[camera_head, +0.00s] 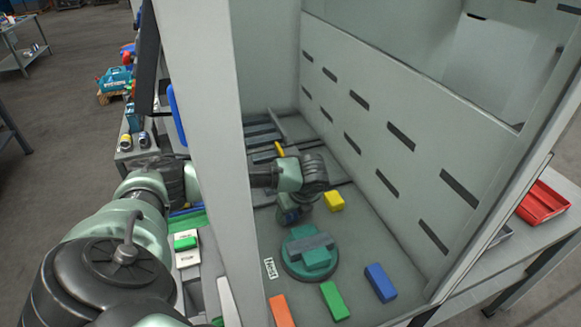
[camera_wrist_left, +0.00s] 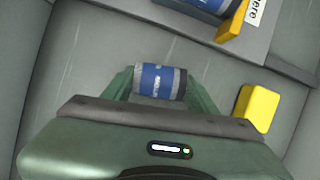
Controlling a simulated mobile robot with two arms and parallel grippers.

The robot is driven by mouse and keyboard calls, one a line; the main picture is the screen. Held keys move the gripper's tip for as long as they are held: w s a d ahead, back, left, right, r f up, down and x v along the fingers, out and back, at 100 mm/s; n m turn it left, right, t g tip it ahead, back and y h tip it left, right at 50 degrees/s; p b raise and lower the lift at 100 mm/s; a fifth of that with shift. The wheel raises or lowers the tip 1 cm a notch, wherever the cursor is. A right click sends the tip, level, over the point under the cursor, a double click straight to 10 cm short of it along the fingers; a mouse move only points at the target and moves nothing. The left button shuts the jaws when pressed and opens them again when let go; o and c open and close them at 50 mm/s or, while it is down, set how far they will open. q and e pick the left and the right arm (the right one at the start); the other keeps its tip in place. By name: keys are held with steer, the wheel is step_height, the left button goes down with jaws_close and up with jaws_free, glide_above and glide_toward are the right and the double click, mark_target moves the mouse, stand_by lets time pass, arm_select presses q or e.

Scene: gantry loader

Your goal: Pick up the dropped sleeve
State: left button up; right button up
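The sleeve (camera_wrist_left: 160,81), a short blue and grey cylinder with a dark right end, lies on its side in the left wrist view. My left gripper (camera_head: 295,215) is low inside the pale machine enclosure in the head view. In the left wrist view, the fingers of the left gripper (camera_wrist_left: 160,88) stand apart, one at each end of the sleeve. I cannot tell whether they press on it. The gripper and wrist largely hide the sleeve in the head view. My right gripper is not in view.
A green round fixture (camera_head: 295,268) stands just in front of the gripper. A yellow block (camera_head: 334,201) is close on the right. Orange (camera_head: 282,311), green (camera_head: 334,300) and blue (camera_head: 380,282) blocks lie nearer. The slotted wall (camera_head: 375,130) bounds the right; a post (camera_head: 205,110) stands beside my arm.

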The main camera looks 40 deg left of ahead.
arm_select(q)
steer(key=shift+c, duration=0.9)
steer(key=shift+r, duration=0.1)
